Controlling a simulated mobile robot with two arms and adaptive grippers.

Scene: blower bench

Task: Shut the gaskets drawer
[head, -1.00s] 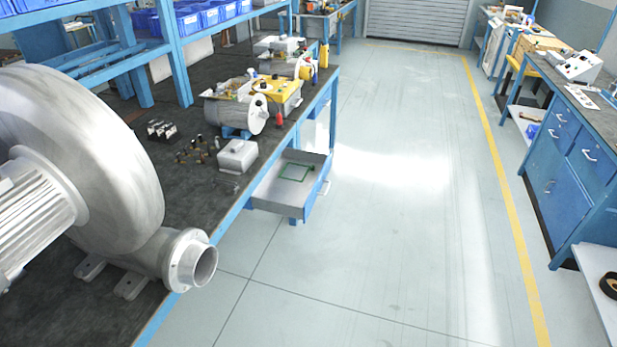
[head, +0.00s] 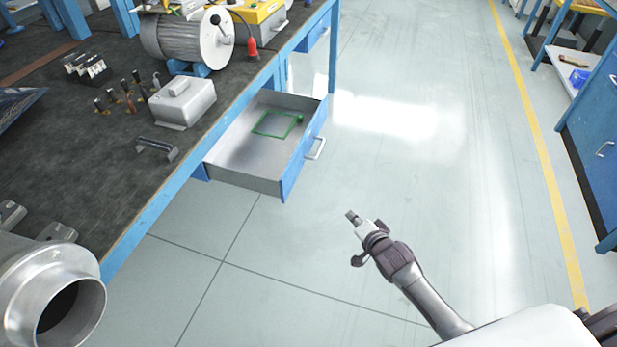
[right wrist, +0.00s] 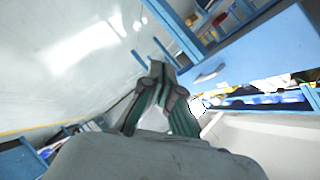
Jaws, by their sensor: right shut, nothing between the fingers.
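The gaskets drawer (head: 243,172) is pulled out from under the bench, with a blue front (head: 297,168) and a bar handle (head: 315,148). A thin green square outline (head: 276,124) lies inside it. My right gripper (head: 352,216) is shut and empty in the air, to the right of and nearer than the drawer, apart from it. In the right wrist view the shut fingers (right wrist: 157,78) point toward a blue drawer front (right wrist: 250,60) with a handle (right wrist: 211,73). My left gripper is not in view.
The bench top (head: 60,140) holds a motor (head: 185,40), a grey metal box (head: 182,102) and small parts. A large metal pipe flange (head: 60,295) is at lower left. The floor (head: 430,180) right of the drawer is clear. Another blue cabinet (head: 595,140) stands at far right.

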